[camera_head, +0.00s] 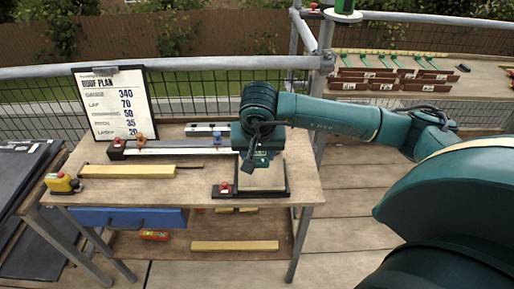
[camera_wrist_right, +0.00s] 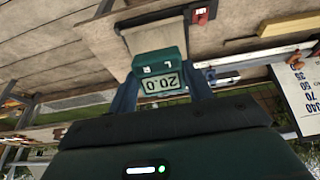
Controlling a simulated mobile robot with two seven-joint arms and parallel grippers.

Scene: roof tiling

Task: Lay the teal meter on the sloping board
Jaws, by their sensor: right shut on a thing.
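The teal meter (camera_wrist_right: 162,63) is between the two fingers of my right gripper (camera_wrist_right: 163,88) in the right wrist view. In the head view my right gripper (camera_head: 251,163) points down over the left part of the sloping board (camera_head: 268,177), a pale panel on a dark base with a red tag. The board also shows beyond the meter in the wrist view (camera_wrist_right: 152,39). I cannot tell whether the meter touches it. My left gripper is out of view.
The bench (camera_head: 170,192) holds a roof plan clipboard (camera_head: 113,105), a long rail with clamps (camera_head: 180,150), a yellow batten (camera_head: 128,171) and a small yellow device (camera_head: 62,183). A scaffold rail (camera_head: 200,63) runs behind. Bare bench top lies left of the board.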

